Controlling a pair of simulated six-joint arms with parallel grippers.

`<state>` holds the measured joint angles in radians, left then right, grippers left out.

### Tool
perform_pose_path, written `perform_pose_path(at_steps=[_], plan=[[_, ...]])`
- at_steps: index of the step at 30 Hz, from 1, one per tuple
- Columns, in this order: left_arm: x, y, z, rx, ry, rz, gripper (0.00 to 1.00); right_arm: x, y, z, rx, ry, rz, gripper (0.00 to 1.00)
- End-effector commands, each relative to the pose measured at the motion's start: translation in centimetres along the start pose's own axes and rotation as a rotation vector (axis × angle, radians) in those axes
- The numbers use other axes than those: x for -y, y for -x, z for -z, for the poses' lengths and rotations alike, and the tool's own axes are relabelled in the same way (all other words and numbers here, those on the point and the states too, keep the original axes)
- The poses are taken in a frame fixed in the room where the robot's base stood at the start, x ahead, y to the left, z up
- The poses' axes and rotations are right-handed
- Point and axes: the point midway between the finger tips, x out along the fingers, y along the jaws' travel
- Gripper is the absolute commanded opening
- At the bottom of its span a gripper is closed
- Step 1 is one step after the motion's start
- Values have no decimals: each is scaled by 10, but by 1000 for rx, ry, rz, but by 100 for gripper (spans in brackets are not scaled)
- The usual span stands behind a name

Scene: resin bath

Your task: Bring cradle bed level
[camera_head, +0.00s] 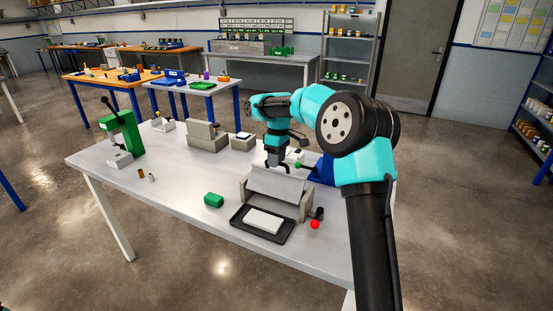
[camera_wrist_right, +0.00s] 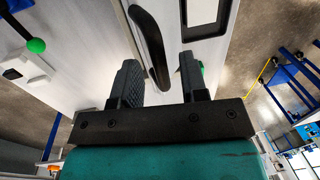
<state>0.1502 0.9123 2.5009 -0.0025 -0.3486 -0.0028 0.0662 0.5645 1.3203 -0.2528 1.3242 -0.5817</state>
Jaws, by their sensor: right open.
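The cradle (camera_head: 306,206) is a grey frame near the front right of the table, with a pale bed panel (camera_head: 275,181) between its sides. The panel looks sloped toward the front. A black knob (camera_head: 319,213) and a red ball (camera_head: 314,224) show at its right end. My right gripper (camera_head: 278,168) is over the panel's back edge, partly hidden by my arm. In the right wrist view its two fingers (camera_wrist_right: 162,82) are apart, with a curved black bar (camera_wrist_right: 150,42) beyond them, mostly toward the left finger. I cannot tell whether they touch. My left gripper is out of view.
A black tray (camera_head: 236,217) with a white block (camera_head: 263,221) lies before the cradle. A green-ended lever (camera_head: 298,165) and blue item (camera_head: 322,171) are behind. A green press (camera_head: 122,134) stands far left; mid-left table is mostly clear.

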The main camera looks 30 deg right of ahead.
Motion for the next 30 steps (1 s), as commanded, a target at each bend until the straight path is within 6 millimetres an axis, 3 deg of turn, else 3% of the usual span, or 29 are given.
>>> perform_pose_path(at_steps=[5, 17, 30], plan=[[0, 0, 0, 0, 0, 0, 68, 0, 0, 0, 0, 0, 0, 39], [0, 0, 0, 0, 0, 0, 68, 0, 0, 0, 0, 0, 0, 1], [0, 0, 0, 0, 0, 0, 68, -1, 0, -1, 0, -1, 2, 0]])
